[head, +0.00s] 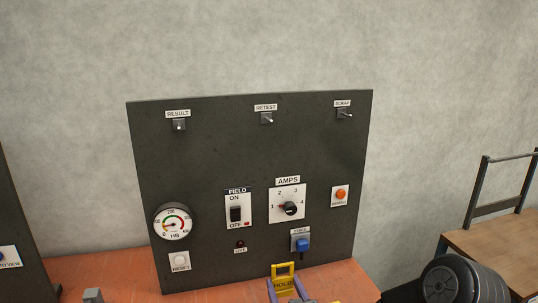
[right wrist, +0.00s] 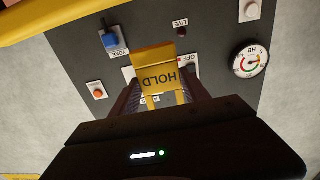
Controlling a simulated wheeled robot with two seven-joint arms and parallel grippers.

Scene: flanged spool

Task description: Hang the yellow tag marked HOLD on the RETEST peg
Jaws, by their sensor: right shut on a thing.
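The yellow tag marked HOLD (head: 284,270) is at the bottom of the head view, in front of the panel's lower edge. My right gripper (head: 285,291) is shut on it; in the right wrist view the tag (right wrist: 155,60) stands between the two fingers, its lettering upside down. The RETEST peg (head: 267,119) is at the top middle of the dark panel (head: 215,155), below its label, and is bare. The tag is well below this peg. My left gripper is not in view.
The RESULT peg (head: 179,126) and SCRAP peg (head: 345,114) are bare on either side. Below are a gauge (head: 173,222), FIELD switch (head: 236,212), AMPS knob (head: 290,208) and blue part (head: 302,244). A dark ribbed cylinder (head: 450,282) is at the lower right.

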